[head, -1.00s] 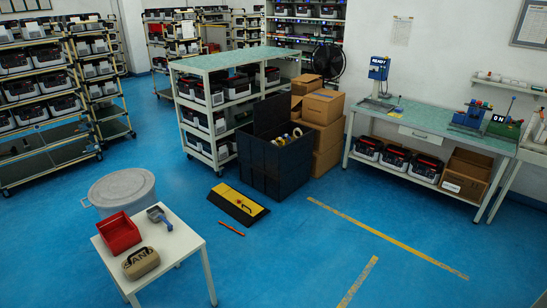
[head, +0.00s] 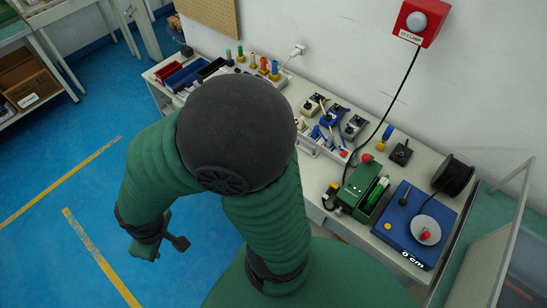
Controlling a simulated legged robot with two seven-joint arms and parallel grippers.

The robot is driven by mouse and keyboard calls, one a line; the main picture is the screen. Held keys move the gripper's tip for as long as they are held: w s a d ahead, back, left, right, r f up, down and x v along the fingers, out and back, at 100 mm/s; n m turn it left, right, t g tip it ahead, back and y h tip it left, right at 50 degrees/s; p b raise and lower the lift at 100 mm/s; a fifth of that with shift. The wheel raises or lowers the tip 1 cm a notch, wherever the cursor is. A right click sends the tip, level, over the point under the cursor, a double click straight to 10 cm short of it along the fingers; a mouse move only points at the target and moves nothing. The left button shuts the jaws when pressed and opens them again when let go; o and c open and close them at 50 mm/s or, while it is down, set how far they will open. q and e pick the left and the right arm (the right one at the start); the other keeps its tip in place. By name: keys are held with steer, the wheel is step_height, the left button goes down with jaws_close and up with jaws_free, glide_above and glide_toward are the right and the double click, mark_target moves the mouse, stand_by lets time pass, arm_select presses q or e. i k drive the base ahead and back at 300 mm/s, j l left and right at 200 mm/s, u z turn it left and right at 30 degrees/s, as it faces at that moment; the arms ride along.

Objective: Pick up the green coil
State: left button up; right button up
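A bright green, ribbed-looking cylinder (head: 379,189) lies in the open side of a dark green box (head: 362,186) on the bench at the right; it may be the green coil, but I cannot be sure. A small green upright piece (head: 240,54) stands in a row of coloured pieces at the back of the bench. My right gripper (head: 162,246) hangs low over the blue floor, left of the bench and well away from both green things. Its fingers are small and dark, and I cannot tell whether they are open. My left gripper is not in view.
The bench (head: 330,198) runs along the wall, partly hidden by my arm. It holds a blue device (head: 408,228) marked "0 cm", a black spool (head: 454,176) and several small switch boxes (head: 333,116). A glass-like panel stands at the right edge. The left floor is clear.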

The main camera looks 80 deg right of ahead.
mark_target(383, 183)
steer(key=l+z, duration=0.1)
steer(key=z, duration=2.7)
steer(key=j, duration=0.1)
